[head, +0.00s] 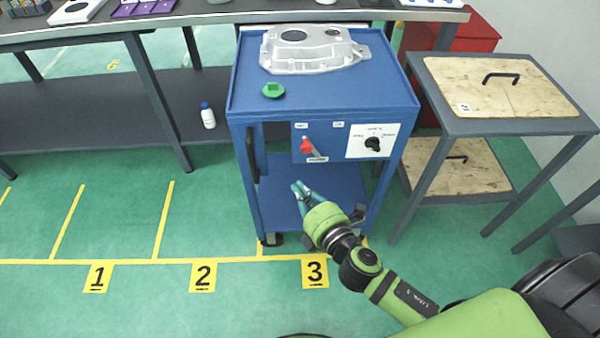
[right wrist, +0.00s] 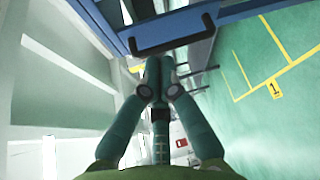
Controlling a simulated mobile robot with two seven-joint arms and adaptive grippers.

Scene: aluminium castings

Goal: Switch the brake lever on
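The brake lever (head: 306,146) has a red knob and sits on the front panel of the blue cart (head: 320,95). Its knob is at the left end of a short grey arm, under the left of two small white labels too small to read surely. My right gripper (head: 298,186) is below and slightly left of the lever, in front of the cart's lower shelf, apart from the lever. Its fingertips are together with nothing between them, as the right wrist view also shows (right wrist: 160,65). My left gripper is not in view.
A black rotary knob (head: 373,143) on a white plate is right of the lever. A black handle (head: 252,155) is at the cart's left; a black handle (right wrist: 172,35) also shows in the wrist view. An aluminium casting (head: 315,50) and green part (head: 273,90) lie on top.

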